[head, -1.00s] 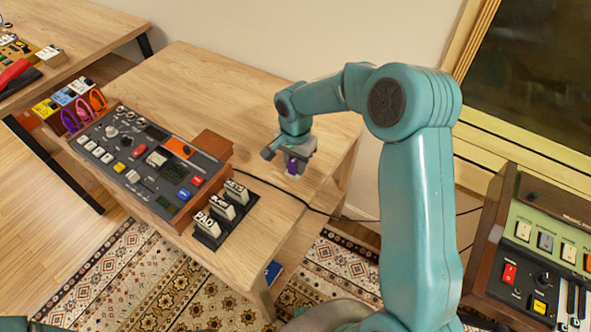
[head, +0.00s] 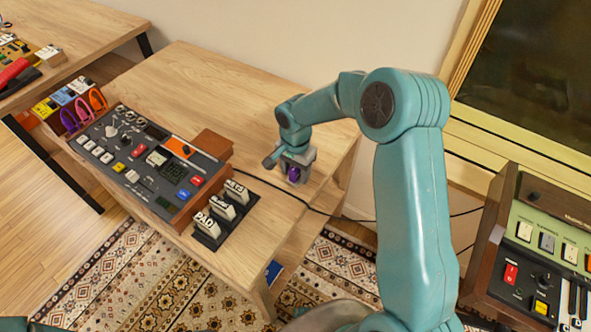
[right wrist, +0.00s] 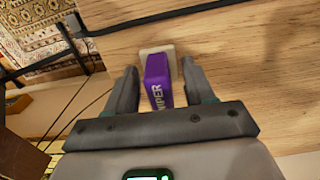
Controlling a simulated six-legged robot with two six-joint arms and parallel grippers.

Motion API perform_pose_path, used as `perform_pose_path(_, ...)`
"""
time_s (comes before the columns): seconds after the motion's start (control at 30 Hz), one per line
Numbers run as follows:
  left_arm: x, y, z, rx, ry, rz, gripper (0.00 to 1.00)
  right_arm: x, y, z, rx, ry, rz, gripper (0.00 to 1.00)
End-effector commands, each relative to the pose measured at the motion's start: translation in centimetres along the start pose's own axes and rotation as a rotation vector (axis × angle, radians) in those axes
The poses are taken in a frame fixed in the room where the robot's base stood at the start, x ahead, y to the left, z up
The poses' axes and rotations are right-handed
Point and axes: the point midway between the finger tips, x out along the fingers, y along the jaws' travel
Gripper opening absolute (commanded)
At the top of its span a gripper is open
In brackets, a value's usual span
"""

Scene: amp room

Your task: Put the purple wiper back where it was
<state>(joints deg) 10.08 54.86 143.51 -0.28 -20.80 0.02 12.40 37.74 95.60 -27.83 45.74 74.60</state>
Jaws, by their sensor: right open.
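The purple wiper (right wrist: 158,82), with white lettering on its side, is between the two fingers of my right gripper (right wrist: 160,76) in the right wrist view. The fingers are open, with a gap on either side of it. A small pale square piece (right wrist: 168,50) shows at its far end against the wooden table. In the head view the wiper (head: 293,174) is a small purple spot under my right gripper (head: 296,168), near the table's right end. The gripper partly hides it there. My left gripper is not in view.
The wooden table (head: 235,95) has free room behind and left of the gripper. A control console (head: 140,160) and a rack of lettered switches (head: 222,212) stand at the left and front. A dark cable (head: 262,180) crosses the table. Another console (head: 540,250) stands at right.

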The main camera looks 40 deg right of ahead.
Motion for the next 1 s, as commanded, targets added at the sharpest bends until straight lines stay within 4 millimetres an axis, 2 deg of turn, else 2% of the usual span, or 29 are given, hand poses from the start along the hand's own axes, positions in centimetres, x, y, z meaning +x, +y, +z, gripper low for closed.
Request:
perform_pose_path(0.03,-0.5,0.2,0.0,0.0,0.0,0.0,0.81,-0.5,0.0,0.0,0.0,0.0,0.0,0.53)
perform_pose_path(0.17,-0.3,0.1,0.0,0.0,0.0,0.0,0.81,-2.4,-0.1,-0.1,0.0,0.004,-0.004,0.53)
perform_pose_path(0.4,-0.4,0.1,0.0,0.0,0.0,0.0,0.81,-8.1,-0.1,-0.1,0.0,0.003,-0.005,0.53)
perform_pose_path(0.6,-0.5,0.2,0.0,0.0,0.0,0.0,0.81,-11.3,-0.1,0.0,0.001,0.002,-0.003,0.53)
perform_pose_path(0.77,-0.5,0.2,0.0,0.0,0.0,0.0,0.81,-12.2,0.0,0.0,0.0,0.0,-0.001,0.53)
perform_pose_path(1.0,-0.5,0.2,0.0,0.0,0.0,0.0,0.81,-12.2,0.0,0.0,0.0,0.0,0.0,0.53)
